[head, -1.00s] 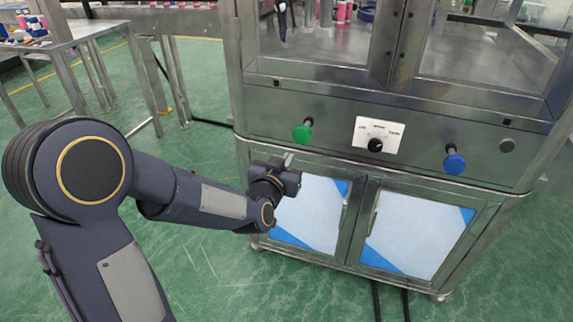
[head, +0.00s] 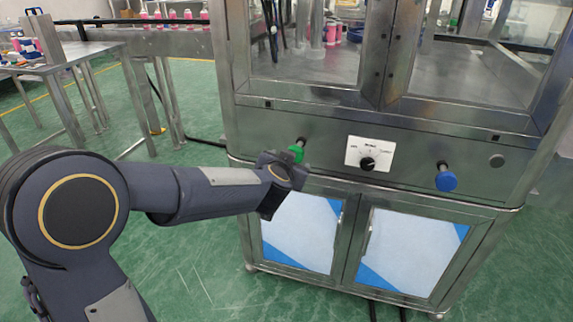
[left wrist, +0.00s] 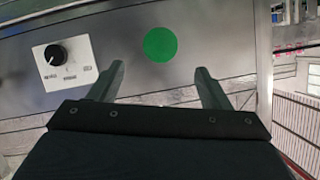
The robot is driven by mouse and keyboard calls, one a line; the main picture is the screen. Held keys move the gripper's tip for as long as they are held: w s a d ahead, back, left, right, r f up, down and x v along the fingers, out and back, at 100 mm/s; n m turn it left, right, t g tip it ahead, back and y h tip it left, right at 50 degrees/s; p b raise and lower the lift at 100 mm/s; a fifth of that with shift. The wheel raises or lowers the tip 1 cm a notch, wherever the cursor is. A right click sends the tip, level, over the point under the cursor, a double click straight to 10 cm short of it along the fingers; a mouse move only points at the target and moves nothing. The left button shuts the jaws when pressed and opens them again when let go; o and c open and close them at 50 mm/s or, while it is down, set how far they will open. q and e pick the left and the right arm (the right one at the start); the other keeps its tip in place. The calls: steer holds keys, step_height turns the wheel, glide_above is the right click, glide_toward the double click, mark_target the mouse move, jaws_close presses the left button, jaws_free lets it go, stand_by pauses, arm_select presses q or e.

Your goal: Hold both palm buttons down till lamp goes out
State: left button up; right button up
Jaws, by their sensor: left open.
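The green palm button (head: 296,152) sticks out from the machine's front panel and is partly covered by my left gripper (head: 280,162). In the left wrist view the green button (left wrist: 160,45) is a round face ahead of the open, empty fingers of my left gripper (left wrist: 160,70), roughly centred between them. I cannot tell whether they touch. The blue palm button (head: 446,179) sticks out at the right of the panel, with nothing on it. A small grey round fitting (head: 497,160) sits further right; I cannot tell whether it is the lamp. My right gripper is not in view.
A white plate with a black selector knob (head: 367,163) sits between the buttons. Cabinet doors (head: 302,232) with white and blue panels are below. A steel table (head: 72,62) and a conveyor with pink-and-white cans (head: 172,38) stand at the back left.

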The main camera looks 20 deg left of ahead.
mark_target(298, 149)
arm_select(q)
steer(key=x, duration=1)
steer(key=c, duration=1.1)
steer(key=shift+o, duration=0.2)
